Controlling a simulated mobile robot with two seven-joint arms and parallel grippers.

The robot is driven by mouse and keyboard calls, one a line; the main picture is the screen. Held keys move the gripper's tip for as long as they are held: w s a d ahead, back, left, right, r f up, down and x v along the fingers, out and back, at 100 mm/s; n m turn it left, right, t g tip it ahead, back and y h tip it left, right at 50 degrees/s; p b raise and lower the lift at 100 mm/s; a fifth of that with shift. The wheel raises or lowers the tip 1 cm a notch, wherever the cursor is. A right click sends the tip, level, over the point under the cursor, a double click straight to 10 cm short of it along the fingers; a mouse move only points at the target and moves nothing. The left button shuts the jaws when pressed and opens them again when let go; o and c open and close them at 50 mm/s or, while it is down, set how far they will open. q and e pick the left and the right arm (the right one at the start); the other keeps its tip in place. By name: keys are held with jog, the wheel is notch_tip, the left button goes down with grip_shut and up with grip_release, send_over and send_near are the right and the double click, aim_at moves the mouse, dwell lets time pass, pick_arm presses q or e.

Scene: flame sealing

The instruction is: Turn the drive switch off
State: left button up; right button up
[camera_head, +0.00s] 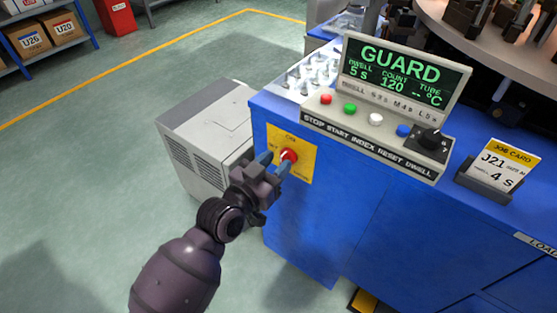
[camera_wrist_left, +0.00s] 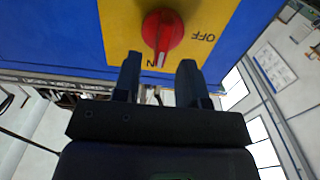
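The drive switch is a red rotary knob (camera_head: 289,155) on a yellow plate (camera_head: 306,168) on the blue cabinet's side. In the left wrist view, the knob (camera_wrist_left: 162,32) has its white mark pointing at the partly hidden ON label, with OFF printed to its right. My left gripper (camera_head: 276,160) is open in front of the plate. Its fingertips (camera_wrist_left: 160,62) lie either side of the knob's lower end in that view, with gaps and nothing held. Whether they overlap the knob in depth I cannot tell. My right gripper is not in view.
Above the switch, a control panel (camera_head: 375,138) carries coloured buttons, a dwell dial (camera_head: 430,139) and a screen reading GUARD (camera_head: 402,70). A job card (camera_head: 498,170) stands to the right. A grey box unit (camera_head: 205,125) stands left of the cabinet. The floor at left is open.

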pick_arm(q)
jog(key=shift+w+d, duration=0.45)
jog(key=shift+w, duration=0.1)
grip_shut()
